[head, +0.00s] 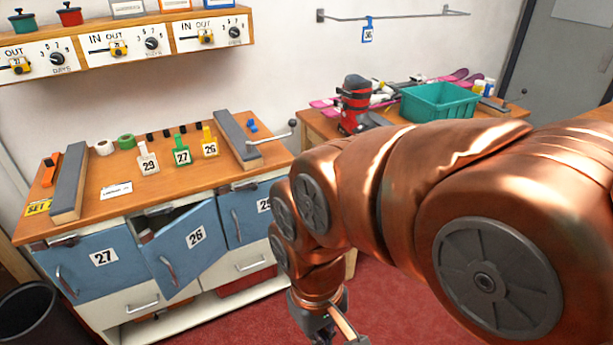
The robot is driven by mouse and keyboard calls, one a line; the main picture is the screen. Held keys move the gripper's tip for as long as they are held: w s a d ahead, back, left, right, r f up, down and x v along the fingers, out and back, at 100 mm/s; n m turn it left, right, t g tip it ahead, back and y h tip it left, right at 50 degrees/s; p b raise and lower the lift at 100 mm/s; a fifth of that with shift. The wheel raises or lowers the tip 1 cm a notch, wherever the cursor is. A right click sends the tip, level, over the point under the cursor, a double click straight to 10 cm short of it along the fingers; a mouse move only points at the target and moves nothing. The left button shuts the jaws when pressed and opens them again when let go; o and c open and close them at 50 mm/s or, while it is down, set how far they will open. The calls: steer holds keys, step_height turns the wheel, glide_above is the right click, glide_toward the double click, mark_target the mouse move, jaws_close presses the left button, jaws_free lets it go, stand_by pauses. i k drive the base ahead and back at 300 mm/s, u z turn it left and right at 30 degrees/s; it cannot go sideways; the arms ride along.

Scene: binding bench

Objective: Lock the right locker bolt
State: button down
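The right locker (251,212) has a blue door that looks shut. Its number label (264,205) starts with 2, and my arm hides part of it.
The middle locker door 26 (180,252) stands ajar, swung outward. The left locker door 27 (85,270) looks shut. A dark bin (28,318) stands bottom left. Red floor is free in front.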

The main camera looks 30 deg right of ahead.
mark_target(253, 183)
steer(key=z, duration=0.05)
steer(key=k, duration=0.7)
steer(key=u, duration=0.6)
steer(key=k, duration=0.65)
steer(key=z, duration=0.35)
steer(key=i, duration=0.5)
steer(key=z, duration=0.9)
steer(key=i, duration=0.7)
steer(key=u, duration=0.5)
steer(key=i, duration=0.85)
steer(key=u, duration=0.8)
